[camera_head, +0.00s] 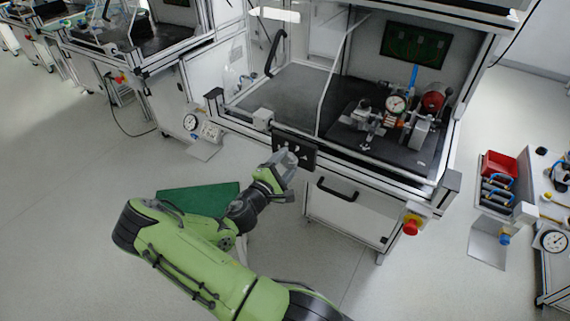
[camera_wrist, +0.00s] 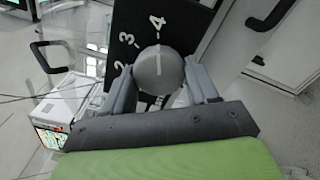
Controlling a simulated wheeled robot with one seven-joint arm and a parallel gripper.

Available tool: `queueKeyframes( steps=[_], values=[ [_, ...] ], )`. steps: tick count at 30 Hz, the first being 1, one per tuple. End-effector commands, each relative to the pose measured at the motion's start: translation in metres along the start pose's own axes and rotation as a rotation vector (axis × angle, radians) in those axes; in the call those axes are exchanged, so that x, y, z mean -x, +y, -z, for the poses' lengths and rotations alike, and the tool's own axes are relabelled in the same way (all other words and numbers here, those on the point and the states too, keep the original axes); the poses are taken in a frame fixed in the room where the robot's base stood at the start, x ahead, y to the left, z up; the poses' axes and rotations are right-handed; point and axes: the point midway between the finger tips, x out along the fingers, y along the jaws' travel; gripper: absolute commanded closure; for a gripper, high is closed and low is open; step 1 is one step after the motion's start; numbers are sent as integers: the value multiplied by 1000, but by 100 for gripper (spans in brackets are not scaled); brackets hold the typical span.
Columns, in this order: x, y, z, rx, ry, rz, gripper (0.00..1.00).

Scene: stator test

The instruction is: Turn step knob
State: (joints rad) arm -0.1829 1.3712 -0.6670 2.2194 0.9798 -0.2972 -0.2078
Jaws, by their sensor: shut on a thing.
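The step knob (camera_wrist: 159,70) is a round grey knob with a light pointer line, on a black panel (camera_wrist: 135,22) with white numbers. The numbers 2, 3 and 4 show in the wrist view, and the pointer line points near the 4. My gripper (camera_wrist: 163,88) has one finger on each side of the knob and is shut on it. In the head view the black panel (camera_head: 309,153) is on the front of the test bench, and my gripper (camera_head: 287,162) is against it. The knob cannot be made out there.
The test bench (camera_head: 340,162) holds a dial gauge (camera_head: 396,104) and a red part on its dark top. A black handle (camera_head: 337,190) is below the panel, and a red emergency button (camera_head: 411,226) is at the right corner. Open floor (camera_head: 80,230) lies to the left.

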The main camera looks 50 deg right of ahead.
Motion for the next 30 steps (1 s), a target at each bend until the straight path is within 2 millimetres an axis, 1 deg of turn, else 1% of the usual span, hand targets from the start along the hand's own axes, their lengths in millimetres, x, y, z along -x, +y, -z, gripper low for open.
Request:
queueKeyframes(
  steps=[5,6,10,17,20,23,30],
  values=[
    [0,-1,0,-4,1,2,72],
    [0,-1,0,-3,1,3,36],
    [0,0,0,-2,1,2,16],
    [0,0,0,-1,1,1,16],
    [6,0,1,1,3,1,16],
    [24,1,1,3,6,-1,16],
    [92,2,1,1,8,-1,16]
  ],
)
